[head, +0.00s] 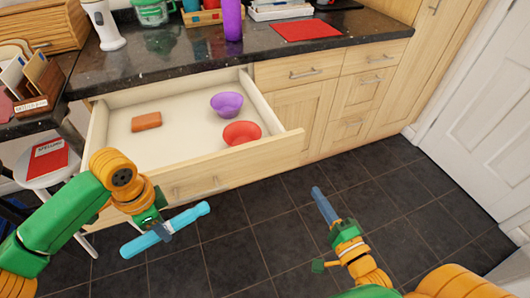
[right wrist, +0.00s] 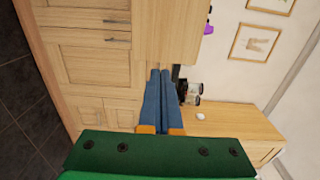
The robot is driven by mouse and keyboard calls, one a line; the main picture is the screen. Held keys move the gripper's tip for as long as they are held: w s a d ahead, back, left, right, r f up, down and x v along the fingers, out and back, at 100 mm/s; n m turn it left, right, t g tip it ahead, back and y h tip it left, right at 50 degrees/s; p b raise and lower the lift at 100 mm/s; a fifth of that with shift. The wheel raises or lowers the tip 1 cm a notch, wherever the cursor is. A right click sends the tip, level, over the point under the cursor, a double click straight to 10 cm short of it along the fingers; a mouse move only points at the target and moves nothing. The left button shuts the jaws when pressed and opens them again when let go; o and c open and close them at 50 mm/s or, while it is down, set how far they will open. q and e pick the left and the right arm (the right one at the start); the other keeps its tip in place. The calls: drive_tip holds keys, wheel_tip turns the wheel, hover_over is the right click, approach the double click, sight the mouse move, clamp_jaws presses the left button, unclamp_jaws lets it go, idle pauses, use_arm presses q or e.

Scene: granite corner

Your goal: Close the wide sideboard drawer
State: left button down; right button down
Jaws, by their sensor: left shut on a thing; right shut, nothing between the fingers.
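The wide sideboard drawer (head: 291,143) is pulled well out from under the granite counter in the head view. A brown block (head: 146,121), a purple bowl (head: 227,104) and a red bowl (head: 242,134) lie inside it. Its front is pale wood, partly hidden by my left arm at the left. My left gripper (head: 166,227) is shut on a light-blue rod (head: 188,217), held in front of the drawer front. My right gripper (head: 324,205) is shut and empty over the floor, right of the drawer and apart from it. Its closed blue fingers also show in the right wrist view (right wrist: 159,98).
The dark granite counter (head: 180,50) carries a purple bottle (head: 232,20), a red mat (head: 306,31) and a white appliance (head: 104,25). A white stool (head: 46,166) with a red book stands left. Dark tiled floor (head: 270,215) is clear before the cabinets. A white door (head: 480,120) is right.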

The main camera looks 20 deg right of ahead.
sight(293, 155)
drive_tip(key=w, duration=1.1)
drive_tip(key=shift+w+a+r, duration=0.1)
drive_tip(key=shift+w+a, duration=0.1)
drive_tip(key=shift+w, duration=0.15)
